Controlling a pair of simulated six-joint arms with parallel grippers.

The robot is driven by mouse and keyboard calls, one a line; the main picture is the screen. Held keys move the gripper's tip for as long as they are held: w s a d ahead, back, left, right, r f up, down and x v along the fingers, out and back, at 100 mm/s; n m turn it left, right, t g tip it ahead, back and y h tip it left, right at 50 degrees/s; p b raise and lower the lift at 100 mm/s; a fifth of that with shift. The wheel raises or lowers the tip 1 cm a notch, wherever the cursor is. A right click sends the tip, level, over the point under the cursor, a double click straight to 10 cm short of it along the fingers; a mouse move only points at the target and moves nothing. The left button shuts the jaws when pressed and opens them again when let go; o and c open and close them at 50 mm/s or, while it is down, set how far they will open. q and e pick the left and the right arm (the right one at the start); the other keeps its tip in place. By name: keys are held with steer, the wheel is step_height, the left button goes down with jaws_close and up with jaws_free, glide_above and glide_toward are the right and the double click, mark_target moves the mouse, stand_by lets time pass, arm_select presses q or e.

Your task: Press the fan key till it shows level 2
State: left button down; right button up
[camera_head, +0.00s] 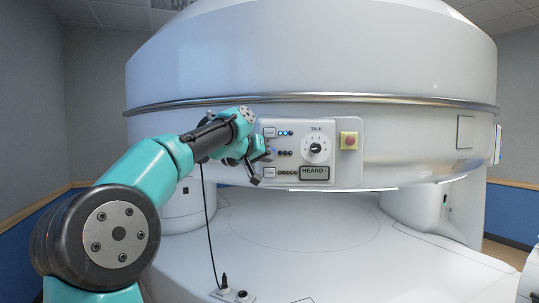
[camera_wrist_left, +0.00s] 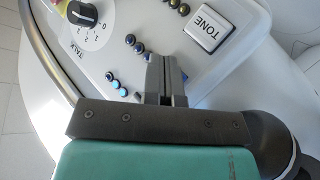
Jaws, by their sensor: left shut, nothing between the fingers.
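A white control panel (camera_head: 340,172) on the machine carries three rows of keys and small lamps. My left gripper (camera_head: 262,166) is shut and empty at the panel's left side. Its closed fingertips (camera_wrist_left: 165,62) point at the middle row and hide the key there, so I cannot read its label or tell whether they touch it. The middle row's lamps (camera_head: 285,153) look dark; they also show in the left wrist view (camera_wrist_left: 138,47). The top key (camera_head: 269,132) has an unreadable label, and two lamps beside it (camera_head: 284,133) glow blue. My right gripper is out of view.
The TONE key (camera_wrist_left: 207,28) sits in the bottom row beside dark lamps. A TALK dial (camera_head: 316,149), a red button on a yellow base (camera_head: 349,140) and a HEARD display (camera_head: 314,172) are further right. The white bed (camera_head: 300,225) below is mostly clear.

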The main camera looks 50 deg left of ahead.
arm_select(q)
steer(key=shift+w+a, duration=0.1)
steer(key=shift+a, duration=0.05)
stand_by(0.6)
steer(key=shift+s+d, duration=0.65)
steer(key=shift+s+d, duration=1.75)
stand_by(1.4)
steer(key=s+d, duration=0.2)
steer(key=shift+s+d, duration=0.35)
steer(key=shift+w+a, duration=0.1)
steer(key=shift+a, duration=0.05)
